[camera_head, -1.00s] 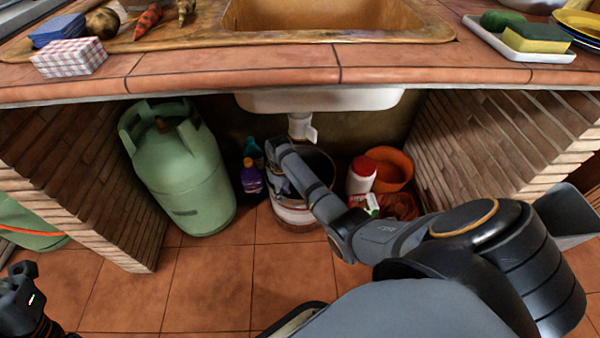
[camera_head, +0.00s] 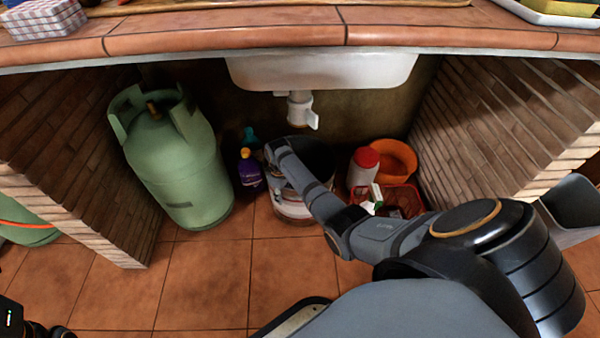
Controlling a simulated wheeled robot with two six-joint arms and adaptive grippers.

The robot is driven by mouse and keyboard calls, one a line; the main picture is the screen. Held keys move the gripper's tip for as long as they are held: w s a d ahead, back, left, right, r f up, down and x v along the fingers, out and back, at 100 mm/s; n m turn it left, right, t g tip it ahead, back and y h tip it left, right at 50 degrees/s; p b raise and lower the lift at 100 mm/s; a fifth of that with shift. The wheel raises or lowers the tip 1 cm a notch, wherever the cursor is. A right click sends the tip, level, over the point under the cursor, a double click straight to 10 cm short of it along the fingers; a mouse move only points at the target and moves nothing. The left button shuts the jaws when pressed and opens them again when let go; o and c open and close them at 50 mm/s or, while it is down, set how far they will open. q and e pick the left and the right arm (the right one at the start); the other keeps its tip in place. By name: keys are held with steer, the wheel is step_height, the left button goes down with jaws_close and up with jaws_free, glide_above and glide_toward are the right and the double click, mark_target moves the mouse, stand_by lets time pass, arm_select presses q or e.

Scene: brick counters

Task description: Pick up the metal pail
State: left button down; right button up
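The metal pail (camera_head: 291,211) stands upright on the tiled floor under the sink. It is a round bucket with a pale, reddish-marked side and a dark inside, partly covered by my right arm. My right arm reaches in from the lower right, and its far end with the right gripper (camera_head: 276,160) is at the pail's left rim. The fingers are too small and covered to tell whether they are open or shut, or touching the rim. Part of my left gripper (camera_head: 34,328) shows at the bottom left corner, far from the pail; its fingers cannot be made out.
A green gas cylinder (camera_head: 178,165) and a purple bottle (camera_head: 250,170) stand left of the pail. A white red-capped container (camera_head: 361,170), an orange pot (camera_head: 397,158) and a red basket (camera_head: 403,200) are to its right. Brick walls flank the space; the white sink (camera_head: 322,70) hangs above.

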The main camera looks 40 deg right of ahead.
steer(key=shift+r, duration=0.2)
steer(key=shift+c, duration=0.2)
jaws_close()
steer(key=shift+r, duration=0.2)
